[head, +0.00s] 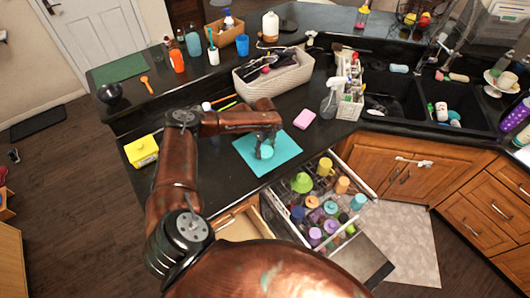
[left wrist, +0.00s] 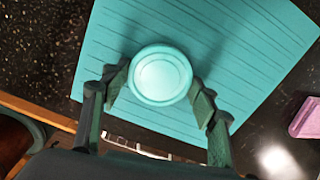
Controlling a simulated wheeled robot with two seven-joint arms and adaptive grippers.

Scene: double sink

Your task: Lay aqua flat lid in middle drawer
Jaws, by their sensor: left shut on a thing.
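The aqua flat lid (left wrist: 160,75) is round with a raised rim and sits between the fingertips of my left gripper (left wrist: 159,87). In the head view my left gripper (head: 267,143) is over the teal mat (head: 284,161), shut on the lid (head: 266,152). The lid is over the mat; I cannot tell whether it touches it. An open drawer (head: 345,238) full of colored cups and bottles is below the counter edge. To its left another drawer (head: 240,228) is partly open with a bare wooden inside, partly hidden by my arm. My right gripper is not in view.
A pink sponge (head: 304,119) lies right of the mat, near a spray bottle (head: 331,98). A yellow box (head: 142,151) is left of my arm. A woven basket (head: 275,78) stands behind. The double sink (head: 392,97) is at the right.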

